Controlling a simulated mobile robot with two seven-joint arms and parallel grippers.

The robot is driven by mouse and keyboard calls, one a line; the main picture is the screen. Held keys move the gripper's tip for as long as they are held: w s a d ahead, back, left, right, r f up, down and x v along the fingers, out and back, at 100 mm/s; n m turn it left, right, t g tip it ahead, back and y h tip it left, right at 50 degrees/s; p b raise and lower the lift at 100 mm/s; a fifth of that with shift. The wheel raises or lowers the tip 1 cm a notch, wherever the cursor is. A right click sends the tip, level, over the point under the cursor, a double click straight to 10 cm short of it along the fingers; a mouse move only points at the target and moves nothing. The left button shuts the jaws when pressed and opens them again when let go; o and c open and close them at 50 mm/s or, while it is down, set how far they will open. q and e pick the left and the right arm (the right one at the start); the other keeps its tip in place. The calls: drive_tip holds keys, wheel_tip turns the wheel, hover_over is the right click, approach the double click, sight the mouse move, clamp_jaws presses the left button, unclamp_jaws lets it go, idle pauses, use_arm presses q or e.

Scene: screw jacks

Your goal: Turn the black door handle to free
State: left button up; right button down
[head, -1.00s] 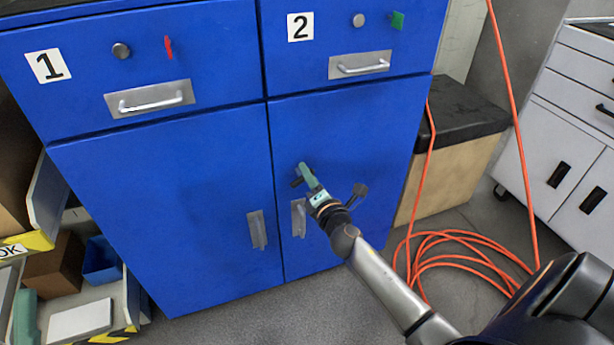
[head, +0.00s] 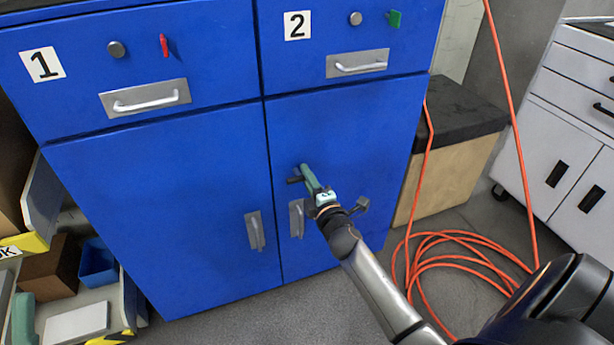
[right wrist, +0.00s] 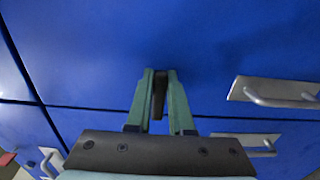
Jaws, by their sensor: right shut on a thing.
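The black door handle (head: 293,180) is on the right lower door of the blue cabinet (head: 355,130), near the door's left edge. A short dark end of it sticks out to the left of my right gripper (head: 306,172); the rest is hidden by the fingers. In the right wrist view the green fingers of my right gripper (right wrist: 160,76) are closed around the dark handle (right wrist: 159,96), which shows as a narrow bar between them. My left gripper is not in view.
Silver pull handles (head: 255,231) sit low on both doors. An orange hose (head: 440,250) lies coiled on the floor at right. Shelves with boxes stand at left.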

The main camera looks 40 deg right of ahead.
idle(0.3)
drive_tip(key=c, duration=0.8)
unclamp_jaws()
drive_tip(key=shift+s, duration=0.1)
drive_tip(key=v, duration=1.2)
drive_tip(key=shift+s+p, duration=0.2)
drive_tip(key=shift+p, duration=0.15)
